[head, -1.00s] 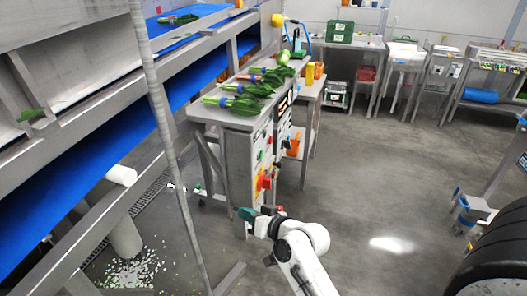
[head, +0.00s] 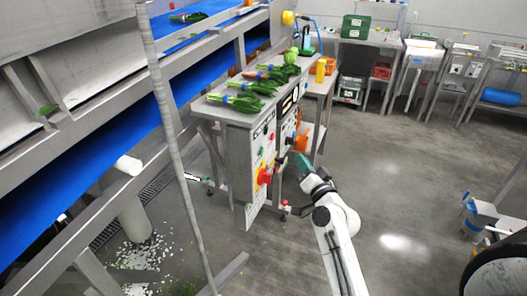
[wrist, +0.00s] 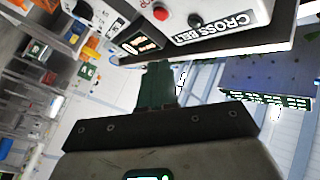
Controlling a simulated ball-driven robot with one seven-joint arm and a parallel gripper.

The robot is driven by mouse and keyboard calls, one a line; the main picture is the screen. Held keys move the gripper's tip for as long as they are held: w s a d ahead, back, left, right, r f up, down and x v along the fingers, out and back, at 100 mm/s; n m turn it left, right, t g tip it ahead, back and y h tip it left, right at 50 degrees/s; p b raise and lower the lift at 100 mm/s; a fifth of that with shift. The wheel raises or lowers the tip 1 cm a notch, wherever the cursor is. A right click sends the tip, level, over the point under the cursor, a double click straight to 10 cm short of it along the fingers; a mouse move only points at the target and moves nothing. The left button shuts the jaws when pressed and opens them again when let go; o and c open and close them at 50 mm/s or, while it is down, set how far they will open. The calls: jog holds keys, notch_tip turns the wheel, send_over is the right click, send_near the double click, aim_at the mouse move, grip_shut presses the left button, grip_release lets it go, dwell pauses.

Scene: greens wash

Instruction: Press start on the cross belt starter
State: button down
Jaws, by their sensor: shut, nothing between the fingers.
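The cross belt starter shows in the wrist view as a pale panel with a black "CROSS BELT" label (wrist: 222,27). A red button (wrist: 163,18) and a dark round button (wrist: 195,21) sit beside the label. I cannot make out a start marking. My gripper (wrist: 158,66) is shut and empty, its dark green fingers just short of the panel's edge and apart from it. In the head view my gripper (head: 304,162) is right of the grey control cabinets. The near cabinet (head: 241,160) carries a green button (head: 262,152) and a red-and-yellow switch (head: 264,175).
Leafy greens (head: 240,102) lie on top of the cabinets. A lit display (wrist: 137,42) is beside the labelled panel. A blue conveyor belt (head: 85,185) runs along the left, behind a thin grey post (head: 170,130).

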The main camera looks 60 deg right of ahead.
aim_at(261, 151)
jog(key=shift+w, duration=0.1)
jog(key=w+p, duration=0.6)
jog(key=w, duration=0.2)
jog(key=shift+w+a, duration=0.35)
jog(key=shift+a, duration=0.05)
jog(key=shift+w, duration=0.1)
dwell(1.8)
jog(key=shift+w+p, duration=0.3)
